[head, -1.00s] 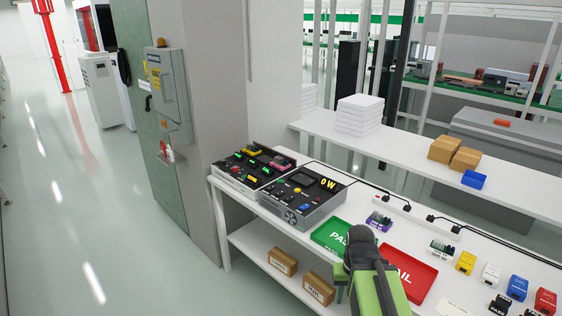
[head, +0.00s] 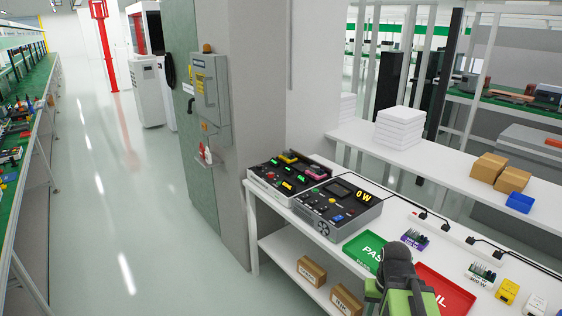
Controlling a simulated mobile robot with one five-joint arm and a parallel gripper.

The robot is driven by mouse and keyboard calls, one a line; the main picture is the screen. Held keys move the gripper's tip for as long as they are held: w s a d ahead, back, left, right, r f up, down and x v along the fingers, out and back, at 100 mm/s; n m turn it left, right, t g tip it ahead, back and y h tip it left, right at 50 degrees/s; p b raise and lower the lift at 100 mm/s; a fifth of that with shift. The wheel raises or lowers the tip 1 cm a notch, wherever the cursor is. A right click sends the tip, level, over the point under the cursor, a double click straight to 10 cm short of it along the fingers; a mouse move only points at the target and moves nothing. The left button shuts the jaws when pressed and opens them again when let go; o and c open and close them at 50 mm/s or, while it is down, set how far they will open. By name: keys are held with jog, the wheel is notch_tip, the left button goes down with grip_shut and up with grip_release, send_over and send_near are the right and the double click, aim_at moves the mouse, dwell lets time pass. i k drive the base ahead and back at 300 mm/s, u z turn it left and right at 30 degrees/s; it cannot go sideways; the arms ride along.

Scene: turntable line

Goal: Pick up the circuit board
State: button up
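A small circuit board (head: 414,237) on a purple base stands on the white bench behind the green PASS tray. Another circuit board (head: 481,271) on a white base stands farther right, behind the red FAIL tray. I cannot tell which one the task means. My green and dark grey arm rises at the bottom, in front of the two trays. My gripper's fingers cannot be made out, and the arm covers parts of both trays.
The green PASS tray (head: 359,251) and red FAIL tray (head: 452,297) lie on the bench. Two control consoles with lit buttons stand at its left end, one (head: 339,208) reading "0 W". Yellow and white blocks sit at right. Open floor (head: 150,255) lies left, beside another long bench (head: 27,165).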

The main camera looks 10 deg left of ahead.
aim_at(287, 156)
jog(key=u, duration=0.6)
jog(key=i, duration=1.8)
jog(key=u, duration=0.9)
jog(key=i, duration=0.95)
jog(key=u, duration=0.15)
